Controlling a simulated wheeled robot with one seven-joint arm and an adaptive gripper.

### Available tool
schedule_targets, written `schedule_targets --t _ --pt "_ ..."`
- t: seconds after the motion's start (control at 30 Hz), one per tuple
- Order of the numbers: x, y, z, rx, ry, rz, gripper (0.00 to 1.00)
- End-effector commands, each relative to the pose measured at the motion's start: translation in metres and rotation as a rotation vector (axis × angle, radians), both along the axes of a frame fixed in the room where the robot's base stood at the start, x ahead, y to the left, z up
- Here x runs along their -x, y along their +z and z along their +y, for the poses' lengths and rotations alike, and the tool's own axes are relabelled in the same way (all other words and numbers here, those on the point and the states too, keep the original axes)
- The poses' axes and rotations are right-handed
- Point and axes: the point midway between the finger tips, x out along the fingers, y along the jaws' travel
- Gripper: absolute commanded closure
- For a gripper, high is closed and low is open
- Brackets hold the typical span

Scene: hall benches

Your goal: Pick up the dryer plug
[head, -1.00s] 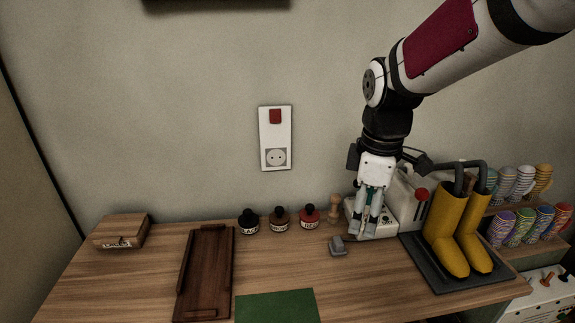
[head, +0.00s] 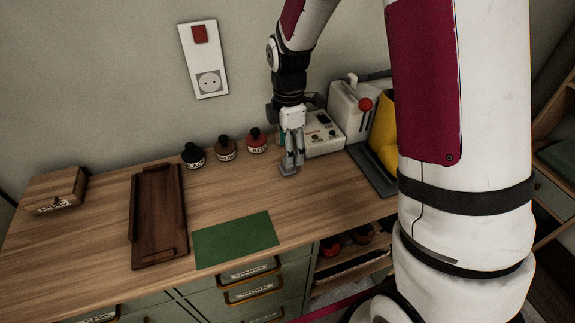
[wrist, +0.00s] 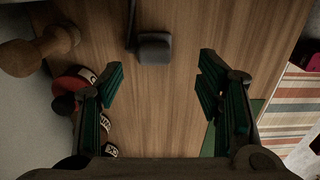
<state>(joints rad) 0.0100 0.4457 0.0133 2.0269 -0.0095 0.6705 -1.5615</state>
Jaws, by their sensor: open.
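The dryer plug (head: 287,171) is a small dark grey block lying on the wooden bench top, partly hidden by my gripper in the head view. In the wrist view the plug (wrist: 155,48) lies just beyond the fingertips, roughly midway between them, with its cord running up out of the picture. My gripper (head: 292,160) points down close above the plug. In the wrist view my gripper (wrist: 160,78) has its green-padded fingers wide apart with only bare wood between them.
A white control box (head: 322,140) stands just right of my gripper. Red, brown and black bottles (head: 226,149) line the wall to the left. A wooden peg (wrist: 40,50) shows in the wrist view. A green mat (head: 235,240) and a brown tray (head: 158,215) lie in front. A wall socket (head: 208,82) hangs above.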

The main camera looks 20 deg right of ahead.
Motion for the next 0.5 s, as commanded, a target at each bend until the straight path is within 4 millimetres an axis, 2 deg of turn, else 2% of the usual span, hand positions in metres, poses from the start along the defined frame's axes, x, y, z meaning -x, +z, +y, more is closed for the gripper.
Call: schedule_targets --t 0.17,0.5 --pt "-0.001 -0.010 0.000 0.000 0.000 0.001 0.40" --pt "-0.007 -0.052 -0.001 0.000 0.000 0.000 0.40"
